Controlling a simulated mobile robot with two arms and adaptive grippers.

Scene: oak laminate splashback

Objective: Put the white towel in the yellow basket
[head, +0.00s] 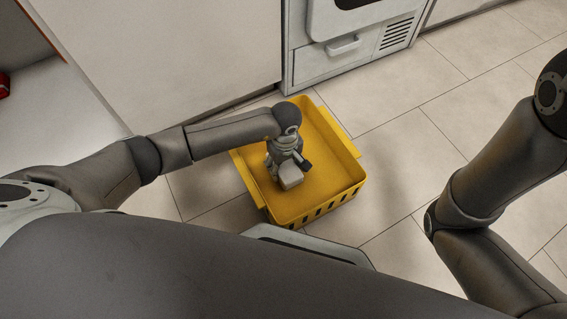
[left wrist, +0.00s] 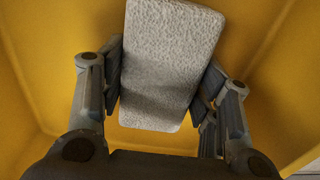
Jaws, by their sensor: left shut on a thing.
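The yellow basket (head: 335,150) stands on the tiled floor in front of me; its yellow inside (left wrist: 265,30) fills the background of the left wrist view. My left gripper (head: 283,172) is over the basket, pointing down into it. It is shut on the white towel (head: 291,179), a small folded block with a rough, pale grey-white surface. In the left wrist view the towel (left wrist: 165,65) sits between the two fingers of my left gripper (left wrist: 160,90). I cannot tell whether the towel touches the basket floor. My right gripper is out of view; only my right arm shows.
A white appliance (head: 350,50) with a drawer and vent stands behind the basket. A pale cabinet panel (head: 180,60) is at the upper left. The tiled floor (head: 440,130) right of the basket is clear. A red thing (head: 3,85) shows at the far left edge.

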